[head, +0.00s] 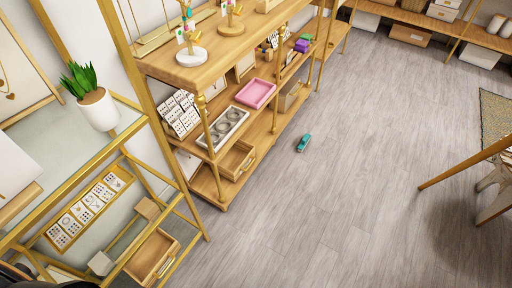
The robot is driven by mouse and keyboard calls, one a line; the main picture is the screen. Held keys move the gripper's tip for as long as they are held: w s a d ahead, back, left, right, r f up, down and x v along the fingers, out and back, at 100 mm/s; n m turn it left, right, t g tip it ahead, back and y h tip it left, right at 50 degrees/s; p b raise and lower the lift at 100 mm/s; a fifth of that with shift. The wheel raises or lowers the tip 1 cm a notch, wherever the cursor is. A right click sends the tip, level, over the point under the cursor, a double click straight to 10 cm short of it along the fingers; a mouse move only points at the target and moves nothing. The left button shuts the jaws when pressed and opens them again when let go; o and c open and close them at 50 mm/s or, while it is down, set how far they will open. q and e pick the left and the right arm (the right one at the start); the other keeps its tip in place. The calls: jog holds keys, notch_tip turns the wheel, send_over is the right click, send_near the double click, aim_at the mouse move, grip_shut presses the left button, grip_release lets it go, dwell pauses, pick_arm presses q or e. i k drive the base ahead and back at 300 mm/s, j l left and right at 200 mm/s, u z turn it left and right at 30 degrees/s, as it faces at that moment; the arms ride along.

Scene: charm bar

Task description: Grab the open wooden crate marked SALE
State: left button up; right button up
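Two open wooden crates show in the head view. One crate (165,264), with a handle on its near side, sits on the low shelf of the gold-framed rack at the lower left. The other crate (242,170), also with a handle, sits on the bottom shelf of the wooden shelving left of centre. Both look empty. I cannot read a SALE mark on either one. Neither of my grippers is in view.
The gold-framed rack (189,223) and wooden shelving (205,75) line the left. A small teal object (303,142) lies on the grey floor (330,200). Wooden legs (465,163) and a rug (495,112) are at the right. The middle floor is otherwise clear.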

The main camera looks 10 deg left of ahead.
aim_at(239, 158)
jog(key=i+l+u, duration=0.35)
jog(key=i, duration=0.2)
jog(key=i+l+u, duration=0.4)
jog(key=i+l, duration=0.1)
jog(key=l, duration=0.1)
